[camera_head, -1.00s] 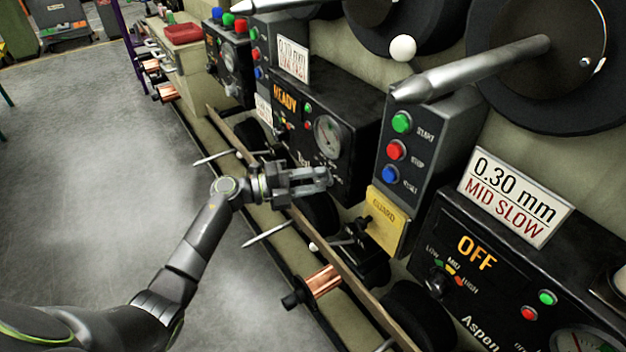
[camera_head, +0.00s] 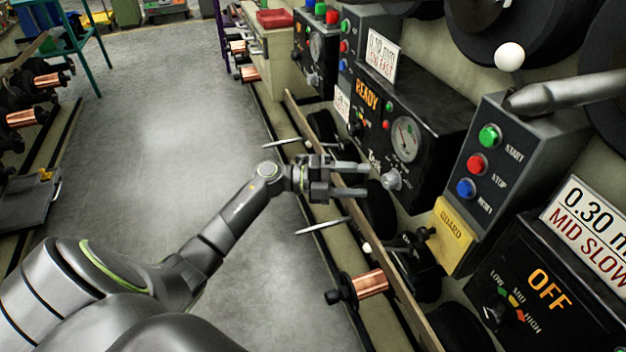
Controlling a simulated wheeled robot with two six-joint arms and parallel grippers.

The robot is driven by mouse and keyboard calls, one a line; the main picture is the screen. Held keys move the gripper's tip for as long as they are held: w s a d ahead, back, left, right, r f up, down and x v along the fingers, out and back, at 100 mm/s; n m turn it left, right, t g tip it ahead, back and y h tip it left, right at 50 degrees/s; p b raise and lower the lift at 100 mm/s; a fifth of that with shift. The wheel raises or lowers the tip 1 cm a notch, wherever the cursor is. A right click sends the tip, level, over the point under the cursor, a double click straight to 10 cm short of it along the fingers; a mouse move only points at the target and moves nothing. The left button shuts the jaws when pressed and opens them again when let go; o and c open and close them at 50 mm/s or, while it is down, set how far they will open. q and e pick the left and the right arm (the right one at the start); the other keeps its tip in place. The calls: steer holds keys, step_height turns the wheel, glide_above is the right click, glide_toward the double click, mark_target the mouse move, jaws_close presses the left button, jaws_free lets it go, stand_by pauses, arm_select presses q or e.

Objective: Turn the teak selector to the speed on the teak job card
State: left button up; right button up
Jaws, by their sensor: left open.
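The teak machine's black panel (camera_head: 430,125) shows an orange READY display, a round gauge and a partly covered "Teak" label. Its selector (camera_head: 356,129) is a small dark knob under the display beside coloured marks; its pointer setting is too small to read. The teak job card (camera_head: 382,54) is a tilted white card above the panel, with black print over red print too small to read surely. My left gripper (camera_head: 368,180) is open and empty, fingers pointing right, in front of the panel's lower part, below the selector and apart from it. My right gripper is not in view.
The Aspen machine (camera_head: 535,300) at the lower right reads OFF; its card (camera_head: 590,230) says MID SLOW. A grey button box (camera_head: 490,160) and yellow guard tag (camera_head: 453,236) stand between the machines. A rail (camera_head: 385,290) and copper spool (camera_head: 370,284) lie below.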

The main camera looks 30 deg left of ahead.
arm_select(q)
steer(key=b+v, duration=0.1)
steer(key=v, duration=1)
steer(key=shift+a, duration=0.35)
steer(key=shift+s, duration=0.1)
